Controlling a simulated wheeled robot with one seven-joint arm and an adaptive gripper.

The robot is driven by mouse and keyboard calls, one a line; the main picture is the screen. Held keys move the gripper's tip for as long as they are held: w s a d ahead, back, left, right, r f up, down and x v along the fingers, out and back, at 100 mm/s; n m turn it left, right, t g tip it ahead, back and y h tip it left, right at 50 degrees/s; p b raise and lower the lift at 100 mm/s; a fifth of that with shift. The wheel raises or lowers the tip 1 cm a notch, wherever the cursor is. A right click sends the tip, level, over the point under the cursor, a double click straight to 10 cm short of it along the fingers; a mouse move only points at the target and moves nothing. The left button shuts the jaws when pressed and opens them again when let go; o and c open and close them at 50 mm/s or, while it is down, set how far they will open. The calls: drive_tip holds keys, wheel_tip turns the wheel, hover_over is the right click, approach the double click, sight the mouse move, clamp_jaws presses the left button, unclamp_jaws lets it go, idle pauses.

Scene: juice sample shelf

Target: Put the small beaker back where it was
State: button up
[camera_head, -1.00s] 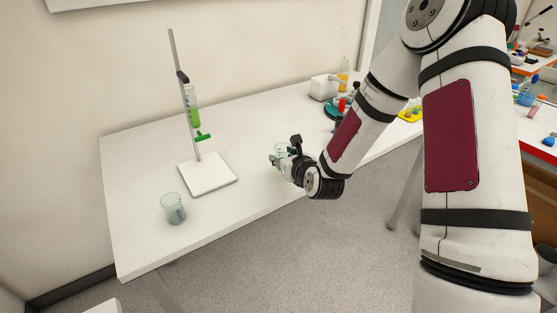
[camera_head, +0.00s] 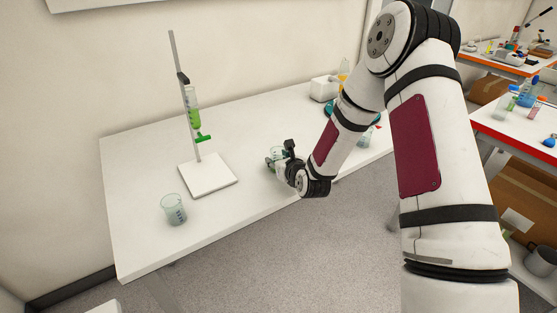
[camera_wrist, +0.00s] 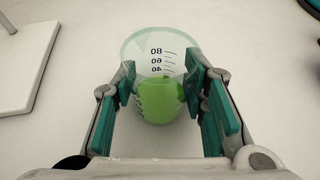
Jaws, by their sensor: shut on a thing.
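The small beaker (camera_wrist: 160,62) is clear with black graduation marks and green liquid in its lower part. In the wrist view it sits between the teal pads of my gripper (camera_wrist: 165,95), which are shut on its sides. In the head view my gripper (camera_head: 280,162) holds the beaker (camera_head: 276,154) over the middle of the white table (camera_head: 250,110), right of the burette stand. I cannot tell whether the beaker's bottom touches the table. Part of it is hidden by my gripper there.
A burette stand (camera_head: 208,175) with green liquid in its tube stands left of my gripper. Another beaker (camera_head: 173,209) with bluish contents is at the table's front left. A white device (camera_head: 323,88) is at the back right. The table between stand and gripper is clear.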

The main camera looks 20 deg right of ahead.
drive_tip(key=o, duration=1.2)
drive_tip(key=shift+f, duration=0.1)
